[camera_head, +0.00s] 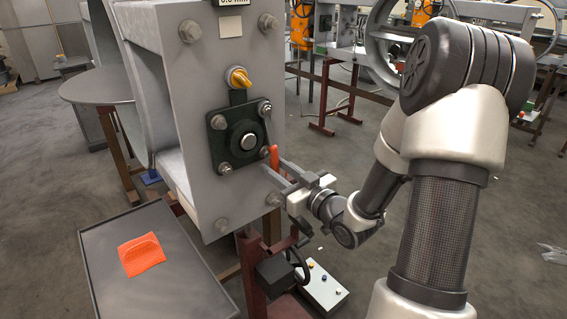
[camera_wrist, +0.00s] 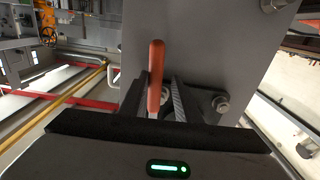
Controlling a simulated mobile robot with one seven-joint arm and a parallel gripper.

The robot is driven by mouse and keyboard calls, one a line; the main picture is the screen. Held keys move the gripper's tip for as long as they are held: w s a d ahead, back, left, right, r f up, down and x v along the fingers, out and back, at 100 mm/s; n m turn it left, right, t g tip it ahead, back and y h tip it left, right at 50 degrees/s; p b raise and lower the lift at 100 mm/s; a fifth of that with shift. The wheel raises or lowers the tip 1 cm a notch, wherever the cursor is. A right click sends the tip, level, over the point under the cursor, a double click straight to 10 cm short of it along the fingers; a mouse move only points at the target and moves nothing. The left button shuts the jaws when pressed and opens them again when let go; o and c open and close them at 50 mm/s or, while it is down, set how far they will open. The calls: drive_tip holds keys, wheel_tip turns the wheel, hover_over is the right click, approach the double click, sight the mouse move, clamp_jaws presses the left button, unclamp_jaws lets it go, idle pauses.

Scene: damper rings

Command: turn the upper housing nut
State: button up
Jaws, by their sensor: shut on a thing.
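A dark green square housing (camera_head: 234,150) with a round centre and a nut at each corner is fixed to the grey machine face. The upper right housing nut (camera_head: 265,107) has a thin spanner running down from it to an orange handle (camera_head: 274,156). The handle also shows upright in the wrist view (camera_wrist: 155,75). My gripper (camera_head: 280,169) reaches in from the right and is shut on the orange handle, just right of the housing. In the wrist view a lower nut (camera_wrist: 221,104) shows right of the fingers; the spanner's head is hidden there.
A yellow-orange knob (camera_head: 239,78) sits above the housing. Large bolts (camera_head: 190,31) stud the grey face. A grey tray (camera_head: 98,262) with an orange cloth (camera_head: 141,254) stands at lower left. A white control box (camera_head: 322,288) is below my gripper.

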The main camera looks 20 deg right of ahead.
drive_tip(key=shift+s+a+f, duration=0.1)
drive_tip(key=shift+a, duration=0.3)
drive_tip(key=a+m, duration=0.1)
drive_tip(key=a+p, duration=0.1)
drive_tip(key=s+a+m+p, duration=0.1)
drive_tip(key=shift+s+a+r+m, duration=0.1)
drive_tip(key=shift+a+r+m, duration=0.05)
drive_tip(key=shift+r+m, duration=0.15)
drive_tip(key=shift+f, duration=0.1)
drive_tip(key=shift+w+d+f+n+b, duration=0.15)
drive_tip(key=shift+w+d+n+b, duration=0.1)
drive_tip(key=shift+d+n+b, duration=0.45)
drive_tip(key=shift+w+d+f+n+b, duration=0.1)
drive_tip(key=shift+w+d+n+b, duration=0.15)
drive_tip(key=shift+d+n+b, duration=0.45)
drive_tip(key=shift+w+d+r+b, duration=0.1)
drive_tip(key=shift+d+r+b, duration=0.05)
drive_tip(key=shift+d+b, duration=0.25)
clamp_jaws()
